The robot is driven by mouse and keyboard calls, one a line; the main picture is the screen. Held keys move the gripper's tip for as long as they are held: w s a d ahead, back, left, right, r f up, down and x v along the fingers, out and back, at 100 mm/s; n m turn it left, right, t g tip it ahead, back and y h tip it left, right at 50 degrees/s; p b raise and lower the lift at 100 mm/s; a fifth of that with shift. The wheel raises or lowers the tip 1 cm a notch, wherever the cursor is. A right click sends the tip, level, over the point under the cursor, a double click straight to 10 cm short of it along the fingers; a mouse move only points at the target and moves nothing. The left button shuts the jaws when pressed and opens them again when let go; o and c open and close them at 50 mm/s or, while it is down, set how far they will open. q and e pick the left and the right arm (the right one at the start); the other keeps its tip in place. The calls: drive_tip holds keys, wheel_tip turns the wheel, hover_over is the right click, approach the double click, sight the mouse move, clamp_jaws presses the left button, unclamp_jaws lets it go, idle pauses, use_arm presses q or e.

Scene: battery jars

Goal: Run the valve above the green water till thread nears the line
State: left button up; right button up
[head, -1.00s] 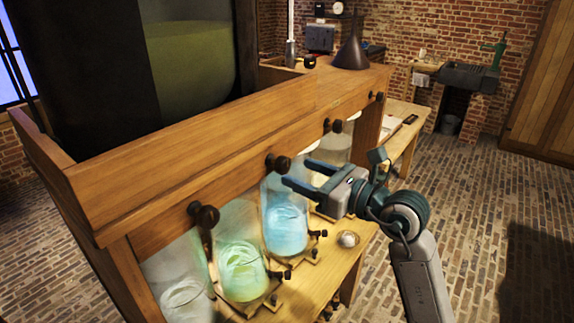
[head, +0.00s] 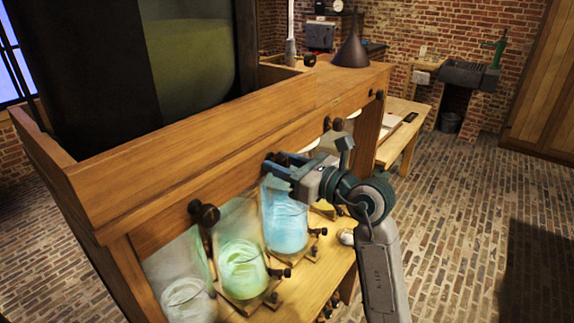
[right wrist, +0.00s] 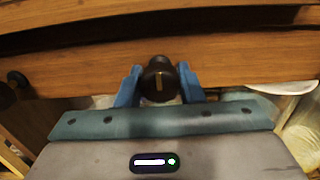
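The jar of green water (head: 243,270) stands on the lower shelf, with a dark round valve knob (head: 203,213) on the wooden beam above it. A jar of blue water (head: 286,222) stands to its right. My right gripper (head: 283,170) is at the knob above the blue jar, not the one above the green. In the right wrist view, the gripper's blue fingers (right wrist: 160,85) stand on either side of a black knob (right wrist: 160,80) with a pale mark; they look open around it, with small gaps. No thread or line can be made out in the green jar. My left gripper is out of view.
A clear jar (head: 188,300) stands left of the green one. Small dark clamps (head: 281,273) stick out at the jar bases. A large tank (head: 190,70) of greenish liquid sits above the wooden beam (head: 200,145). Brick floor (head: 455,220) to the right is open.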

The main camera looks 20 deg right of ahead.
drive_tip(key=c, duration=0.4)
drive_tip(key=shift+f+b, duration=0.15)
drive_tip(key=shift+b, duration=0.15)
drive_tip(key=n+b, duration=0.5)
drive_tip(key=shift+f, duration=0.1)
drive_tip(key=shift+n+b, duration=0.55)
drive_tip(key=shift+n, duration=0.35)
drive_tip(key=shift+r, duration=0.2)
